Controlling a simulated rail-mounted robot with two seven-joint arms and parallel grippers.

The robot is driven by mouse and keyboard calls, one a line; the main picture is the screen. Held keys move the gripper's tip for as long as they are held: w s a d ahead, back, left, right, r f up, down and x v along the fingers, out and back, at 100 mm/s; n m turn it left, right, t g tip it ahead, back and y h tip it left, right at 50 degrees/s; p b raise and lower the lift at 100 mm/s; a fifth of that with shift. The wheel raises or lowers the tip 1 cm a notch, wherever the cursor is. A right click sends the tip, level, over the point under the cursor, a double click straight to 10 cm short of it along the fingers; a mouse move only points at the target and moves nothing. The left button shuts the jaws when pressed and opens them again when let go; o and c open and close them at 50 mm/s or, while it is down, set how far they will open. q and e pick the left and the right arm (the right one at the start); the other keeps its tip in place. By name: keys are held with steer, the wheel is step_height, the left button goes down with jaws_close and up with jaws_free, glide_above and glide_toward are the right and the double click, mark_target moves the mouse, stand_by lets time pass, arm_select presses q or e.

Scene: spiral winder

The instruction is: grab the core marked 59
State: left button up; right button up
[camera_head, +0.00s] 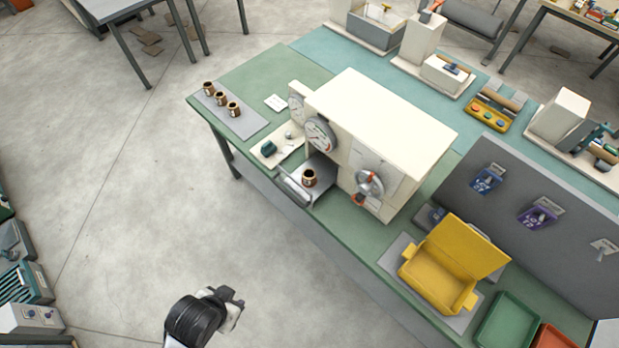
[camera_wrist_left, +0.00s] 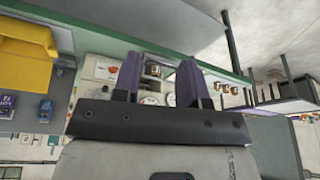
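Three small brown cores with pale labels stand in a row on a grey mat at the bench's far left end: one (camera_head: 208,88), a middle one (camera_head: 221,98) and a third (camera_head: 234,108). Another similar core (camera_head: 309,177) stands in the open drawer-like bay of the cream machine (camera_head: 385,115). The labels are too small to read, so I cannot tell which is 59. My left gripper (camera_head: 232,296) is over the floor in front of the bench, well away from all cores. In the left wrist view its purple fingers (camera_wrist_left: 160,80) are apart with nothing held. My right gripper is not in view.
The green bench (camera_head: 262,75) carries the machine, a yellow open box (camera_head: 440,285) and a green tray (camera_head: 508,322) to the right. A grey panel with hanging tools stands behind. The floor (camera_head: 130,180) left of the bench is clear.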

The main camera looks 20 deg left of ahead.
arm_select(q)
steer(key=shift+o, duration=0.2)
steer(key=o, duration=0.9)
steer(key=shift+c, duration=0.2)
